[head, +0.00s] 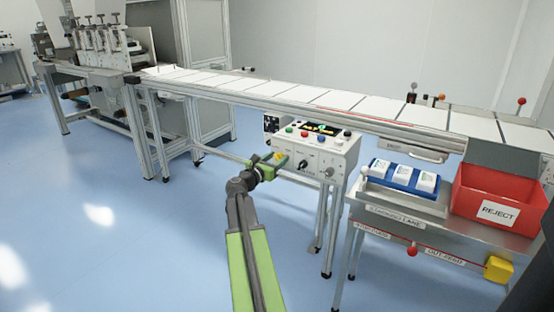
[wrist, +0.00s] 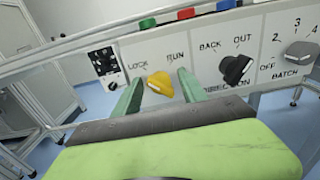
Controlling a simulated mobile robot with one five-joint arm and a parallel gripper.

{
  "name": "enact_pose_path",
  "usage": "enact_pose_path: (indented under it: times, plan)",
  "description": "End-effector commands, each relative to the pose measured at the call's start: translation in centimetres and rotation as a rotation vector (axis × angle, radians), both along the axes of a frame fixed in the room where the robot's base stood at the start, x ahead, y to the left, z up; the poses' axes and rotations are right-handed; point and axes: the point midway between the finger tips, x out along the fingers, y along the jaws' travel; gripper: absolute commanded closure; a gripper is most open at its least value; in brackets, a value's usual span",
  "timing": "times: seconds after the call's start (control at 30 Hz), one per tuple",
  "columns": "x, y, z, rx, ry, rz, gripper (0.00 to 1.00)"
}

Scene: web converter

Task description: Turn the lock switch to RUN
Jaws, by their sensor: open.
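The lock switch is a yellow knob (wrist: 160,85) on the white control panel, between the labels LOCK on its left and RUN on its right. A pale mark shows at its lower left; I cannot tell for sure which label it points to. My gripper (wrist: 158,78) is open, with one green finger on each side of the knob. I cannot tell whether either finger touches it. In the head view, my gripper (head: 277,164) is at the left part of the control box (head: 325,150), and the yellow knob is small there.
A black BACK/OUT direction knob (wrist: 236,69) sits just right of my right finger, with a grey batch knob (wrist: 300,54) beyond it. Coloured buttons (wrist: 186,13) line the panel above. The conveyor (head: 300,95) runs behind the box. A red reject bin (head: 480,188) stands at right.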

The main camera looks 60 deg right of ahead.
Motion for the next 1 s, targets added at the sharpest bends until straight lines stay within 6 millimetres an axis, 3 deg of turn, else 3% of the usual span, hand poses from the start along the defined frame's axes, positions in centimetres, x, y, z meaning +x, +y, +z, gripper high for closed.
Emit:
enact_pose_path:
  times: [0.23,0.6,1.0]
  plan:
    - [-0.03,-0.03,0.0,0.0,0.0,0.0,0.53]
    - [-0.09,-0.04,-0.01,0.0,0.0,-0.002,1.0]
    - [-0.23,-0.06,-0.03,0.001,-0.049,-0.004,1.0]
